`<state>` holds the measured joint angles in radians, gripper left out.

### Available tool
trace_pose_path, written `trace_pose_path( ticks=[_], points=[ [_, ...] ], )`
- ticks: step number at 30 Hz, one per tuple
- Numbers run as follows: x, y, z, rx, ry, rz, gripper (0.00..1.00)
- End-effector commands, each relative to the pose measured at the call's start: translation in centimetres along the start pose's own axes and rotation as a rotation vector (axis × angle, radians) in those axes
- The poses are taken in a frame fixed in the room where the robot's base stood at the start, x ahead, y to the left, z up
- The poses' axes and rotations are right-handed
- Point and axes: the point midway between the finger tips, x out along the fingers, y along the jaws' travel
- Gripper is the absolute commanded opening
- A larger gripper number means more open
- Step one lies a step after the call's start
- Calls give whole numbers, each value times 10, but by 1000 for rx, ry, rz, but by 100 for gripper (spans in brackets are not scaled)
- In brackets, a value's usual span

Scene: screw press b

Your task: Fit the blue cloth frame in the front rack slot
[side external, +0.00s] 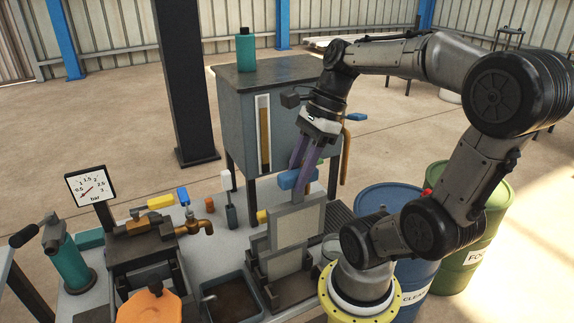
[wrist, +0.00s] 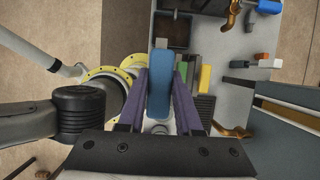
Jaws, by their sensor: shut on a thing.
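The blue cloth frame has a blue grip bar (side external: 297,179) on top and a pale grey panel (side external: 296,222) below. My gripper (side external: 303,170) is shut on the blue bar, which also shows between the purple fingers in the wrist view (wrist: 159,82). The frame hangs roughly upright above the dark rack (side external: 258,262). Another grey panel (side external: 285,263) stands lower, at the rack. A yellow bar (wrist: 204,78) and a green bar (wrist: 182,70) lie to the right of the blue one in the wrist view. The slots and the frame's lower edge relation to them are hidden.
A grey cabinet (side external: 262,105) with a green bottle (side external: 245,52) stands behind. A blue drum (side external: 388,205) and a green drum (side external: 468,225) stand at right. A dark tray (side external: 232,298) and a press with a brass tap (side external: 195,228) are left of the rack.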

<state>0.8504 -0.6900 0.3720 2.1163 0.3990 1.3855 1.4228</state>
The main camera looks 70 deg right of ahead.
Motion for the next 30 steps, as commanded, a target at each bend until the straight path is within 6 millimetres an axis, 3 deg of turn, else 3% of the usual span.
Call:
trace_pose_path(
  ticks=[18, 30],
  points=[
    [65, 1, -27, 1, -1, 1, 0],
    [68, 1, -28, -1, 0, -1, 0]
  ],
)
